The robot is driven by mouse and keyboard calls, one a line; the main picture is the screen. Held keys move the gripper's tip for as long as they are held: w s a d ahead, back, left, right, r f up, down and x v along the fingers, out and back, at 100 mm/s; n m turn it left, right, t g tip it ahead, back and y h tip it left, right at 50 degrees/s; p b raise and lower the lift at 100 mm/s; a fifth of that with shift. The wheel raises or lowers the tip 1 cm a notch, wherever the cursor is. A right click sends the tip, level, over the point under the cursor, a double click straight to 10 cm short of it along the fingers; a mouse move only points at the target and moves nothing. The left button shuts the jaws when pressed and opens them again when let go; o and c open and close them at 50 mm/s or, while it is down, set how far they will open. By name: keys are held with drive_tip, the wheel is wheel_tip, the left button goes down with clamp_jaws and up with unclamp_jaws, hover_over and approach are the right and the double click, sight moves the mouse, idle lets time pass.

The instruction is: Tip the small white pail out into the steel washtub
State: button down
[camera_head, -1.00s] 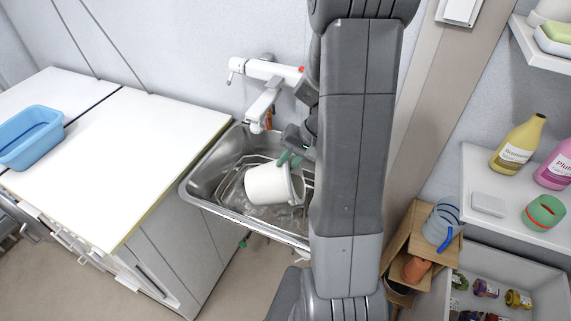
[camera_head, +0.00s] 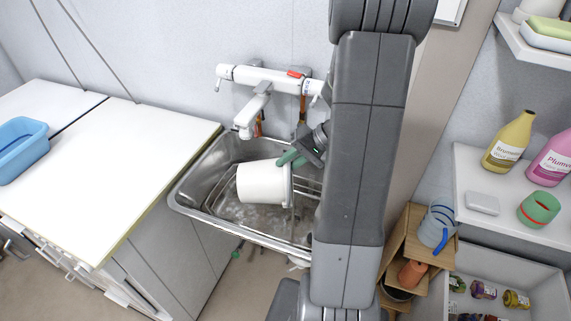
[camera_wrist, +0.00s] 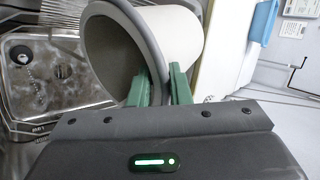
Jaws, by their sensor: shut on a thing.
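The small white pail (camera_head: 263,184) lies tipped on its side above the steel washtub (camera_head: 200,172), its base to the left and its grey-rimmed mouth to the right in the head view. My gripper (camera_head: 291,159) is shut on the pail's wall near the rim. In the wrist view the pail (camera_wrist: 170,38) shows its open mouth towards the left, and the green fingers (camera_wrist: 158,85) grip the rim's edge. The visible inside looks bare. The tub floor (camera_wrist: 70,85) below has a drain and a wet-looking, murky patch.
A white wall tap (camera_head: 255,78) stands over the tub's back edge. A wire rack (camera_head: 225,190) sits inside the tub. A white counter (camera_head: 110,170) with a blue basin (camera_head: 22,148) is at left. A wooden stand (camera_head: 408,235) and shelves with bottles are at right.

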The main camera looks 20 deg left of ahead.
drive_tip(key=d+y, duration=0.1)
drive_tip(key=w+d+r+g+y, duration=0.1)
drive_tip(key=shift+d+r+y, duration=0.15)
drive_tip(key=shift+d+y, duration=0.15)
idle(0.6)
drive_tip(key=shift+b, duration=0.35)
idle(0.8)
